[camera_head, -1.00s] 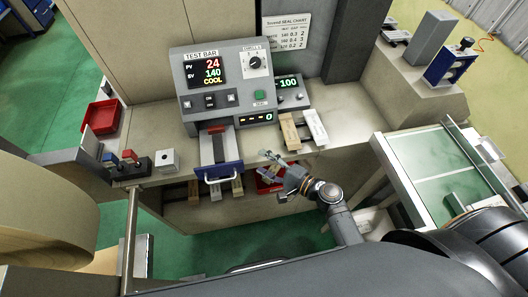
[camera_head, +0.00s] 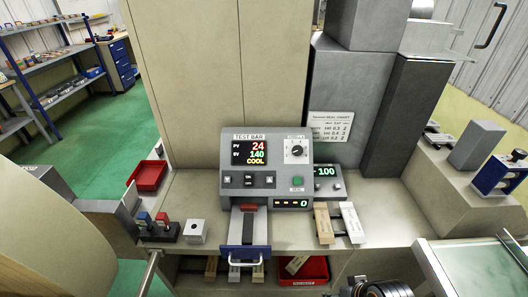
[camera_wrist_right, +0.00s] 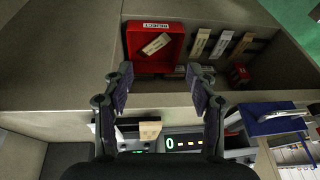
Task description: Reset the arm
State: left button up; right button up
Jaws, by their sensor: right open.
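My right gripper (camera_wrist_right: 163,85) shows in the right wrist view with its two dark fingers spread apart and nothing between them. Beyond the fingers is a red bin (camera_wrist_right: 145,60) with a labelled tan stick (camera_wrist_right: 156,43) in it. In the head view only a dark part of my right arm (camera_head: 382,288) shows at the bottom edge; its fingers are out of that picture. My left gripper is in neither current view.
The test bar machine (camera_head: 265,160) stands on the bench with its blue-handled drawer (camera_head: 242,258) at the front. Two sticks (camera_head: 340,223) lie right of it. A red tray (camera_head: 148,176) sits at left, and a red bin (camera_head: 303,271) is below the bench.

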jog(key=s+d+r+h, duration=0.1)
jog(key=d+h, duration=0.1)
jog(key=d, duration=0.2)
notch_tip(320, 180, down, 24)
jog(key=s+d+g, duration=0.2)
jog(key=s+d+f, duration=0.1)
jog(key=s+f, duration=1.7)
jog(key=s, duration=0.1)
jog(key=shift+s+d+g, duration=0.15)
jog(key=shift+d+g, duration=0.2)
jog(key=shift+g, duration=0.05)
pick_arm(q)
jog(key=shift+c, duration=0.3)
